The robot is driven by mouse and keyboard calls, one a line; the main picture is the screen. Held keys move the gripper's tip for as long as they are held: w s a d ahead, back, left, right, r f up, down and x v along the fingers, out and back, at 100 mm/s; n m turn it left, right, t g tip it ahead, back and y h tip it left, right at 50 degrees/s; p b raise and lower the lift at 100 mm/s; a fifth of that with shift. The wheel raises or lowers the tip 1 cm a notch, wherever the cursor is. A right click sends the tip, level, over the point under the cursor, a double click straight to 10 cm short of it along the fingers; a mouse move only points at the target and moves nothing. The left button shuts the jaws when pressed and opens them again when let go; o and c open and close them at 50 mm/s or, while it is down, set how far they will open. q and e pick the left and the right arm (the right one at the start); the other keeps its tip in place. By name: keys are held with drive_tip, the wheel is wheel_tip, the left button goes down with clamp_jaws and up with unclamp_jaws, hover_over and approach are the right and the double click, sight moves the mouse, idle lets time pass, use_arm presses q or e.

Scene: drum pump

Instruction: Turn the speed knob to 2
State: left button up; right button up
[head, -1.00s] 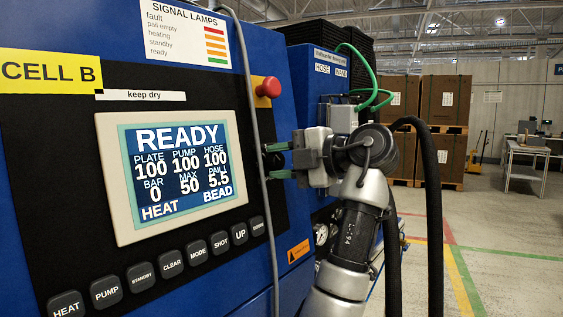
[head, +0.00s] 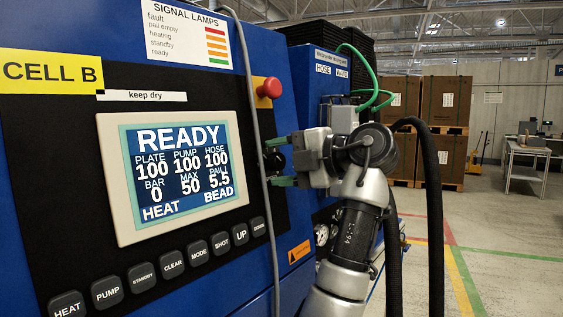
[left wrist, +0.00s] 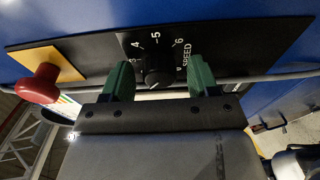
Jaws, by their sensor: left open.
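The black speed knob (left wrist: 158,76) sits on a dark panel with a dial printed 3, 4, 5, 6 and the word SPEED in the left wrist view. A small pale mark shows on the knob, but I cannot tell which number it points to. The rest of the dial is hidden. My left gripper (left wrist: 160,80) is open, with one green finger on each side of the knob and gaps between. In the head view the left gripper (head: 279,161) faces the panel, with the dark knob (head: 271,160) between its fingers. My right gripper is not in view.
A red mushroom button (head: 269,88) on a yellow plate is above the gripper; it also shows in the left wrist view (left wrist: 40,84). A grey cable (head: 257,130) hangs close by the fingers. The display (head: 178,172) reads READY. Floor to the right is free.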

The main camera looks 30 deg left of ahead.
use_arm(q)
drive_tip(key=w+d+r, duration=0.1)
drive_tip(key=d+r, duration=0.1)
drive_tip(key=d, duration=0.8)
drive_tip(key=shift+d+p, duration=0.35)
drive_tip(key=shift+p, duration=0.1)
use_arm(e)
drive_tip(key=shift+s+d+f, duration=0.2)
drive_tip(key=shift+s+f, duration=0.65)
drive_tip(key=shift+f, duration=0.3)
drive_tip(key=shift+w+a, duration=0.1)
